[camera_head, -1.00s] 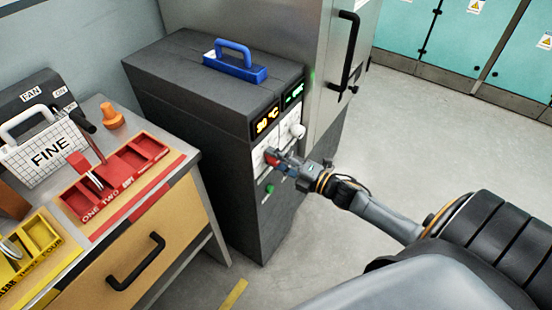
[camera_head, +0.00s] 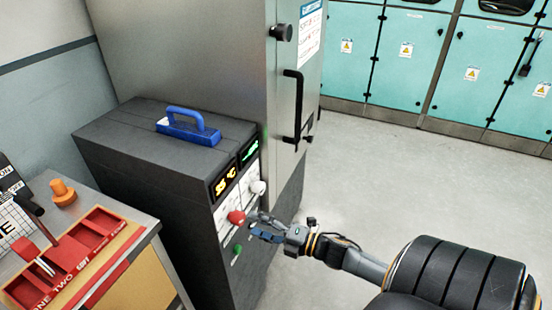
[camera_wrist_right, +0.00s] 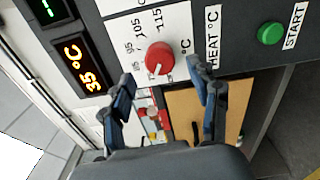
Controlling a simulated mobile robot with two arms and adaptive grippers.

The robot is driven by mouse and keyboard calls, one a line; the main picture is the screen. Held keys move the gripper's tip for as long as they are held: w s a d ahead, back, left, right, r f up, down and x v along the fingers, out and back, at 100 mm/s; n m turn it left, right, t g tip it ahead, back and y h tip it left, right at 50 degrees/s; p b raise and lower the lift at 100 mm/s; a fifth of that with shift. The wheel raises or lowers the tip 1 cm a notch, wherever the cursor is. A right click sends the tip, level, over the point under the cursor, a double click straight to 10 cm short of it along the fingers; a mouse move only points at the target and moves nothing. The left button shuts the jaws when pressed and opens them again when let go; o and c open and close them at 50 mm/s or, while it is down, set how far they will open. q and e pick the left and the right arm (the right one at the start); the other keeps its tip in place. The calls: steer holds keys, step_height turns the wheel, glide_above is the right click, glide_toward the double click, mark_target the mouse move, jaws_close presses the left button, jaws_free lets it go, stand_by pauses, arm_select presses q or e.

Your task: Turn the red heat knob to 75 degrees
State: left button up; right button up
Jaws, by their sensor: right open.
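The red heat knob (camera_head: 236,217) sits on the white front panel of the dark cabinet. The wrist view shows the red knob (camera_wrist_right: 159,58) beside a printed scale, with a white mark on its face. The display (camera_head: 224,184) above reads about 35 °C, as does the display (camera_wrist_right: 83,68) in the wrist view. My right gripper (camera_head: 256,226) is open and empty, just right of the knob in the head view. In the wrist view the right gripper's fingertips (camera_wrist_right: 160,78) are spread, with the knob beyond them and apart. My left gripper is not in view.
A green START button (camera_wrist_right: 271,33) is beside the knob's panel. A white knob (camera_head: 257,187) sits above the red one. A bench with a red tray (camera_head: 125,232) stands at left. Floor at right is clear.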

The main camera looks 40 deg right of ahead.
steer(key=v, duration=0.6)
stand_by(0.4)
steer(key=s+d+f+m+g+h, duration=0.1)
steer(key=s+f+m+g+h, duration=0.2)
steer(key=f, duration=0.7)
steer(key=s+f+m+g+h, duration=0.1)
steer(key=s+f+m+h, duration=0.1)
steer(key=s+f+m, duration=0.5)
steer(key=d+f+m+g+h, duration=0.1)
steer(key=f+m+g+h, duration=0.15)
steer(key=f, duration=0.95)
steer(key=s+a+f+m+g, duration=0.4)
steer(key=s+a+f, duration=0.3)
steer(key=s, duration=0.4)
steer(key=s+a+f+m+g, duration=0.4)
steer(key=s+a+f, duration=0.4)
steer(key=s, duration=0.4)
steer(key=shift+a+f+g, duration=0.3)
steer(key=shift+f+g, duration=0.25)
steer(key=shift+f, duration=0.35)
